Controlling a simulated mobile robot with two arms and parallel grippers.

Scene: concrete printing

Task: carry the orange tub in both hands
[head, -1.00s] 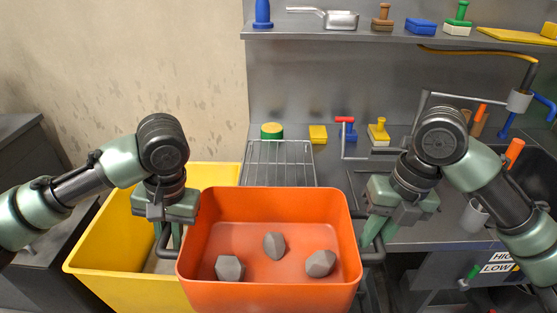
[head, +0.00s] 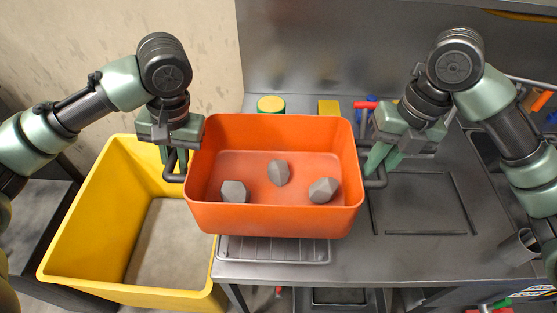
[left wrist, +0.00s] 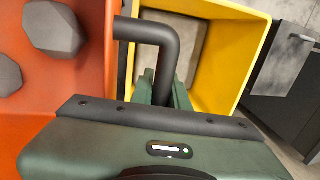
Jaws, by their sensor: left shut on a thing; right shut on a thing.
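The orange tub (head: 275,218) is held level in the middle of the head view, with three grey stones (head: 278,172) on its floor. My left gripper (head: 174,165) is shut on the tub's left dark handle. That handle (left wrist: 150,35) also shows in the left wrist view, with the green fingers at it. My right gripper (head: 376,160) is shut on the right handle at the tub's other side. The tub hangs above the wire rack and the front of the steel counter; its underside is hidden.
A large yellow bin (head: 75,235) stands to the left, its visible floor bare. A wire rack (head: 275,250) lies below the tub on the steel counter (head: 400,260). A green-and-yellow round object (head: 271,104) and a yellow block (head: 328,107) stand behind the tub.

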